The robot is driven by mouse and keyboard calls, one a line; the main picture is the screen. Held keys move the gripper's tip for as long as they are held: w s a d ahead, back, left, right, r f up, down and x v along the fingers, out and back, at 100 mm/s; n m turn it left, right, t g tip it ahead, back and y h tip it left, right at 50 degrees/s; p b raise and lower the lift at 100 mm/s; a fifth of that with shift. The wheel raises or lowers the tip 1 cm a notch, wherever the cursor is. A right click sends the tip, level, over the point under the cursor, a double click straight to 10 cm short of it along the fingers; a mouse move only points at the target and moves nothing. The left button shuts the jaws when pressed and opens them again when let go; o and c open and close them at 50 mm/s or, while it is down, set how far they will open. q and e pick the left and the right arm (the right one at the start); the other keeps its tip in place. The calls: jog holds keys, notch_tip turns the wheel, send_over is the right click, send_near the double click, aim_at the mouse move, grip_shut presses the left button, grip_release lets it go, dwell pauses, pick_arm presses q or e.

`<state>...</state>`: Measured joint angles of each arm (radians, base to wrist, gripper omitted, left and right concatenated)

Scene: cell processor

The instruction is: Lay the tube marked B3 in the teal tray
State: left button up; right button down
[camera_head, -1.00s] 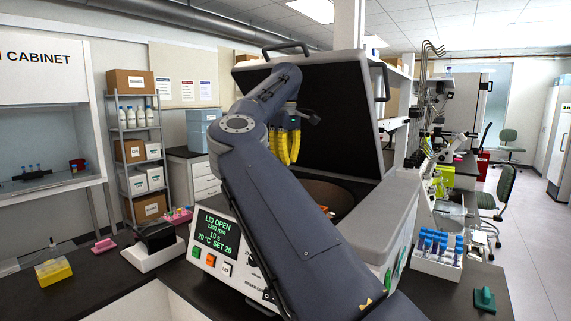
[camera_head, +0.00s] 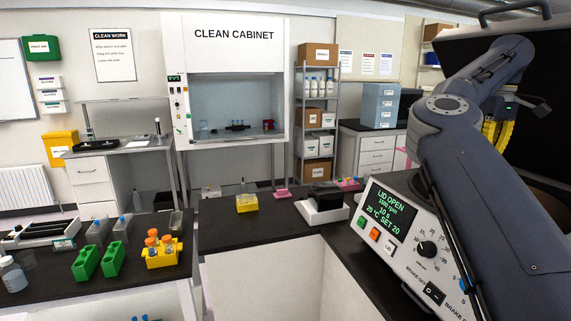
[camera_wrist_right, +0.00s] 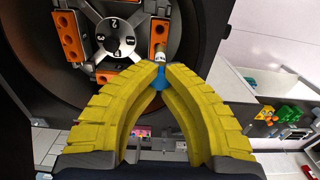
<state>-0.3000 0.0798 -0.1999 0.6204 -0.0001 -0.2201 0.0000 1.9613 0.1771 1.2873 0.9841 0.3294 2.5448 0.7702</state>
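My right gripper (camera_wrist_right: 160,79) has yellow ribbed fingers, which meet at their tips around a small tube (camera_wrist_right: 159,54) with a pale end and a blue part between the fingers. No mark can be read on it. The tube is in front of the centrifuge rotor (camera_wrist_right: 116,38), apart from the orange buckets as far as I can tell. In the head view the right gripper (camera_head: 494,132) is partly hidden behind my arm, by the open centrifuge lid. I cannot make out a teal tray. My left gripper is not in view.
The centrifuge panel (camera_head: 393,212) reads LID OPEN. Left of it stand a black-and-white device (camera_head: 322,208) and a yellow rack (camera_head: 246,203). Green racks (camera_head: 86,264) and a yellow rack with orange-capped tubes (camera_head: 162,254) stand on the left bench. The bench between is partly clear.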

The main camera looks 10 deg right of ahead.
notch_tip(320, 180, down, 18)
jog(key=shift+r, duration=0.15)
dwell(0.5)
jog(key=shift+r, duration=0.15)
